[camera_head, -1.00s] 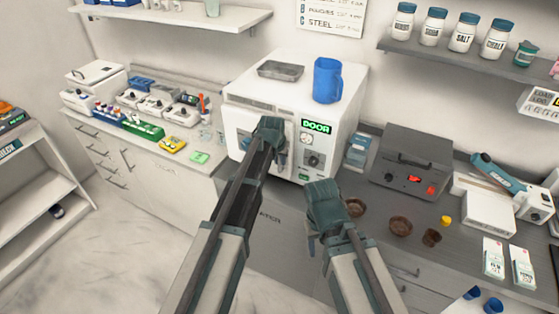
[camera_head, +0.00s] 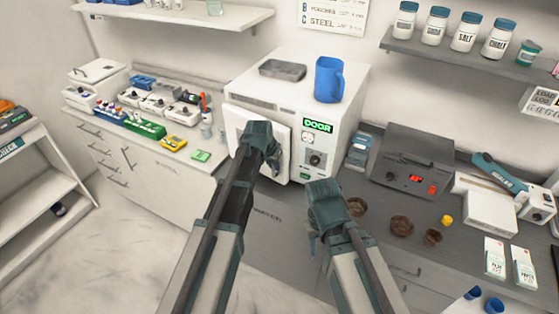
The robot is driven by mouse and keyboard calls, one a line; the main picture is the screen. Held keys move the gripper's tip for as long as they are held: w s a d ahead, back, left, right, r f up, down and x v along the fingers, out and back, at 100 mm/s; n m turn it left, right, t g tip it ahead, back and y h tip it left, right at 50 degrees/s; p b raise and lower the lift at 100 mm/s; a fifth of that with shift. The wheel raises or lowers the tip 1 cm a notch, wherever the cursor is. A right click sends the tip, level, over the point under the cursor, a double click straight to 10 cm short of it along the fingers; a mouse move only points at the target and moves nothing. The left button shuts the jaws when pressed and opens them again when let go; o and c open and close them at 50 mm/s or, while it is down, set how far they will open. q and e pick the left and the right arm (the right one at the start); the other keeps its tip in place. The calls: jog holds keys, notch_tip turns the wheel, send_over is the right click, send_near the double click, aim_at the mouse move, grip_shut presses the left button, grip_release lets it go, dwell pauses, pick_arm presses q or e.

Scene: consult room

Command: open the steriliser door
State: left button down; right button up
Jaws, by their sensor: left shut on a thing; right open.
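The white steriliser (camera_head: 343,117) stands on the counter with a lit green "DOOR" display (camera_head: 318,126) and a round gauge on its front. Its door (camera_head: 240,122) stands slightly out from the body, ajar. My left gripper (camera_head: 272,157) is shut at the door's right edge, where the handle is; my gripper hides most of the handle. My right gripper (camera_head: 318,225) is open and empty in front of the counter, below and right of the steriliser; its fingertips are partly hidden.
A blue jug (camera_head: 328,79) and a metal tray (camera_head: 282,69) sit on top of the steriliser. To the right are a grey device (camera_head: 411,160) and brown bowls (camera_head: 401,226). A green-edged rack (camera_head: 144,127) and a yellow device (camera_head: 173,143) are on the left counter.

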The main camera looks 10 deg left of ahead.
pick_arm(q)
jog(key=s+a+m+g+h, duration=0.1)
jog(key=s+a+m, duration=0.35)
jog(key=a, duration=0.35)
jog(key=s+a+m+g+h, duration=0.1)
jog(key=s+a+m+h, duration=0.1)
jog(key=s+a+m, duration=0.45)
jog(key=w+a, duration=0.3)
jog(key=a, duration=0.7)
jog(key=w+a+n, duration=0.1)
jog(key=w+a, duration=0.2)
jog(key=a, duration=0.8)
jog(key=shift+w+n, duration=0.2)
jog(key=shift+n, duration=0.1)
jog(key=c, duration=0.9)
grip_release()
jog(key=shift+o, duration=0.2)
